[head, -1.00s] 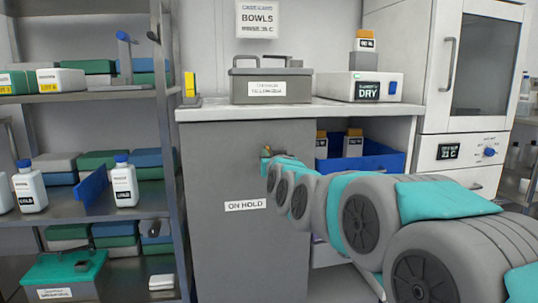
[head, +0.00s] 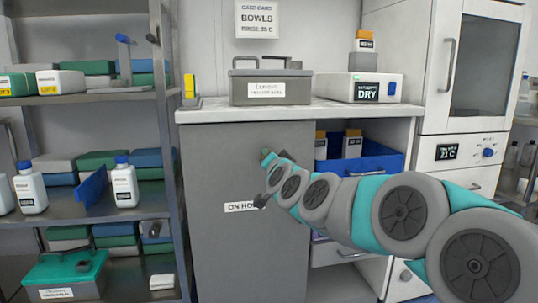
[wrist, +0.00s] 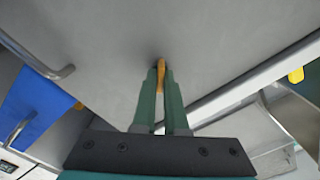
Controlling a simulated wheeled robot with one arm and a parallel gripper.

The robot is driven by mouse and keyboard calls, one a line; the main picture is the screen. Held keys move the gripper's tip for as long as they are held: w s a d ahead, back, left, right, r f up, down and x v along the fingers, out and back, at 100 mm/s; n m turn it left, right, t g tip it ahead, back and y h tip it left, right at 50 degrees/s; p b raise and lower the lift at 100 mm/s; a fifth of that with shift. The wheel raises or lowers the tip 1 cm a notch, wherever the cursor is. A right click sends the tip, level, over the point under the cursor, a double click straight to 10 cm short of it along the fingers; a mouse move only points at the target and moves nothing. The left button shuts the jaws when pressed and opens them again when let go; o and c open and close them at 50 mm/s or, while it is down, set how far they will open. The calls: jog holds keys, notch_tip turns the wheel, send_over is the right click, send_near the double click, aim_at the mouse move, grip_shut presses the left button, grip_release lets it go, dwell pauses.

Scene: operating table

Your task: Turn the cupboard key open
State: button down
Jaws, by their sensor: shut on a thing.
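The cupboard's grey door (head: 225,165) stands shut, with an "ON HOLD" label (head: 236,207) that my arm partly covers. My gripper (head: 266,156) is at the door's upper right part. In the wrist view my gripper's two green fingers (wrist: 162,85) are closed on a brass-coloured key (wrist: 161,76). The key's far end meets the grey door face. The key is hidden behind the fingers in the head view, and I cannot tell its exact angle in the lock.
A grey case (head: 270,88) and a white "DRY" box (head: 360,88) stand on the cupboard's top. An open bay with a blue bin (head: 370,165) is right of the door, behind my arm. Shelves with bottles (head: 124,187) stand at left.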

jog(key=shift+f+m+p, duration=0.1)
jog(key=shift+m+p, duration=0.25)
jog(key=shift+m, duration=4.25)
jog(key=c, duration=1)
grip_release()
jog(key=shift+o, duration=0.2)
jog(key=v, duration=0.7)
jog(key=shift+s+d, duration=0.2)
jog(key=shift+s, duration=0.15)
